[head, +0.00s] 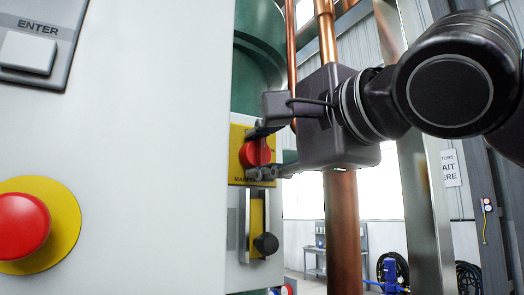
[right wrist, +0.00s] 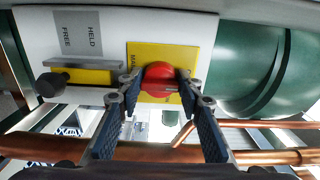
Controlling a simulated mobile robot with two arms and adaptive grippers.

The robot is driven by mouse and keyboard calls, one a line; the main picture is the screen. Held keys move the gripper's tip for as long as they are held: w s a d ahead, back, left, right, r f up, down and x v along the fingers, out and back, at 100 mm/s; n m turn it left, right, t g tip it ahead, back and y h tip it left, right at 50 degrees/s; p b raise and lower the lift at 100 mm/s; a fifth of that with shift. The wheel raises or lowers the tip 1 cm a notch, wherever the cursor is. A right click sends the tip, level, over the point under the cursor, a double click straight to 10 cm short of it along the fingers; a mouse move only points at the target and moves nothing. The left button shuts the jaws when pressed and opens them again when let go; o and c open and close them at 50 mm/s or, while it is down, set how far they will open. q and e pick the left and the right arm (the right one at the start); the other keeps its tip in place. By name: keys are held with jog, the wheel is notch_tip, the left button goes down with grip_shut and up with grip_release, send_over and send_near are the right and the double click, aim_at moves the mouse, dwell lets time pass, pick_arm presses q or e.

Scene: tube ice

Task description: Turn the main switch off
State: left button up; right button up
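The main switch is a red rotary knob (head: 254,153) on a yellow plate (head: 237,140), on the narrow side of the grey cabinet. The plate's lettering is partly hidden. My right gripper (head: 262,152) reaches in from the right, one finger above the knob and one below. In the right wrist view the red knob (right wrist: 160,78) sits between the two fingertips (right wrist: 160,84). The fingers are apart, with a narrow gap appearing at each side of the knob; firm contact is not visible. My left gripper is out of view.
Below the switch is a slotted bracket with a black knob (head: 266,244), beside a HELD/FREE label (right wrist: 78,35). A red mushroom button (head: 22,226) and an ENTER key (head: 27,52) are on the cabinet front. Copper pipes (head: 342,230) and a green tank (head: 258,75) stand close by.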

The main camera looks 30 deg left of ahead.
jog(key=o, duration=0.4)
jog(key=v, duration=1.2)
jog(key=shift+s, duration=0.1)
